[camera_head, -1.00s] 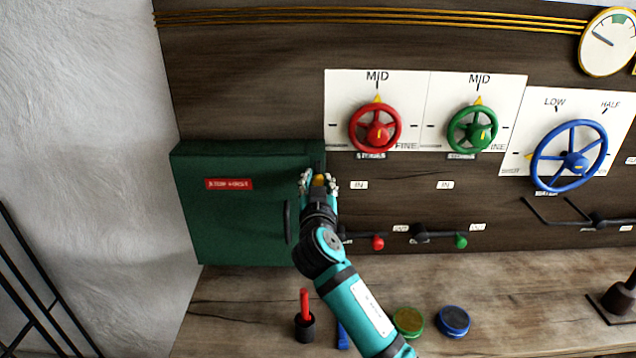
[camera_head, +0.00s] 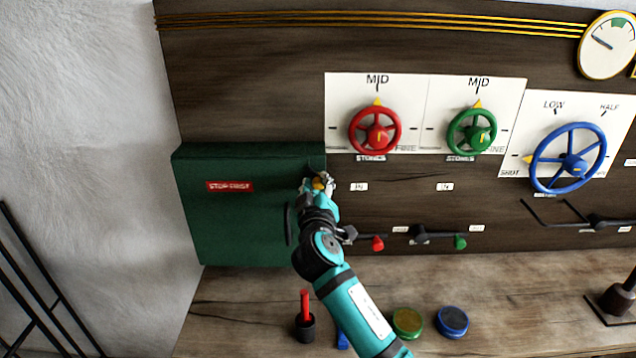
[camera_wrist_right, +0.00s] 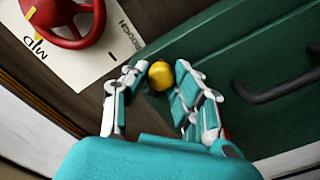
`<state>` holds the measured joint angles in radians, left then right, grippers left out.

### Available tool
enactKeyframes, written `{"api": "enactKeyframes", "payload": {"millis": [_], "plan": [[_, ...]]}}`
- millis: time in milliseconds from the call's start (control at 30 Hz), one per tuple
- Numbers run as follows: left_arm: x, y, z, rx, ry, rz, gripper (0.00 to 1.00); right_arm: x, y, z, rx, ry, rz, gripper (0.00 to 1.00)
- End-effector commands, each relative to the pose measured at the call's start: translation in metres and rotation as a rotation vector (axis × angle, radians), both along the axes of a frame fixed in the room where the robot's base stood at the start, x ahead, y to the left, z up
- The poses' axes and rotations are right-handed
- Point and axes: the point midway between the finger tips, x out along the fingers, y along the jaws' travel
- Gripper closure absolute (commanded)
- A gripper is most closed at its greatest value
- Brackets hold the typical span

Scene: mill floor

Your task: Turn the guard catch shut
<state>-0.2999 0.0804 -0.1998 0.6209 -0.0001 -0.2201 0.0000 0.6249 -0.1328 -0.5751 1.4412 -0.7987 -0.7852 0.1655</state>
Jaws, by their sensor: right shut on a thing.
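The green guard box (camera_head: 240,222) with a red "STOP FIRST" label stands at the left of the panel, its door lying flat across the front. The guard catch, a yellow knob (camera_wrist_right: 161,76), is at the door's right edge. My right gripper (camera_head: 318,184) is at the catch. In the right wrist view the fingers (camera_wrist_right: 168,85) are shut on the yellow knob, one on each side. The gripper hides most of the catch in the head view. The black door handle (camera_wrist_right: 280,88) is beside the gripper. My left gripper is not in view.
Red (camera_head: 375,130), green (camera_head: 472,132) and blue (camera_head: 568,158) handwheels are on the panel to the right. Two small levers with red (camera_head: 377,243) and green (camera_head: 460,242) knobs are close right of my arm.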

Motion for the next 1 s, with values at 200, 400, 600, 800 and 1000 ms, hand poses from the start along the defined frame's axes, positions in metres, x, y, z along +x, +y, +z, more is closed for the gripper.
{"api": "enactKeyframes", "payload": {"millis": [200,400,600,800,1000], "plan": [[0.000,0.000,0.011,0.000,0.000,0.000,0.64,0.000,0.001,0.002,-0.207,-0.003,0.001,1.00],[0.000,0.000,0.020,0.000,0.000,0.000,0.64,0.000,0.001,0.002,-0.396,-0.002,0.002,1.00],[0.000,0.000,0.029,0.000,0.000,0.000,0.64,0.000,0.001,0.002,-0.571,-0.003,0.002,1.00],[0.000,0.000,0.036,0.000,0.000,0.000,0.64,0.000,0.002,0.001,-0.709,-0.002,0.002,1.00],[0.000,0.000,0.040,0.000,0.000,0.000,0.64,0.000,0.002,0.000,-0.800,-0.002,0.002,1.00]]}}
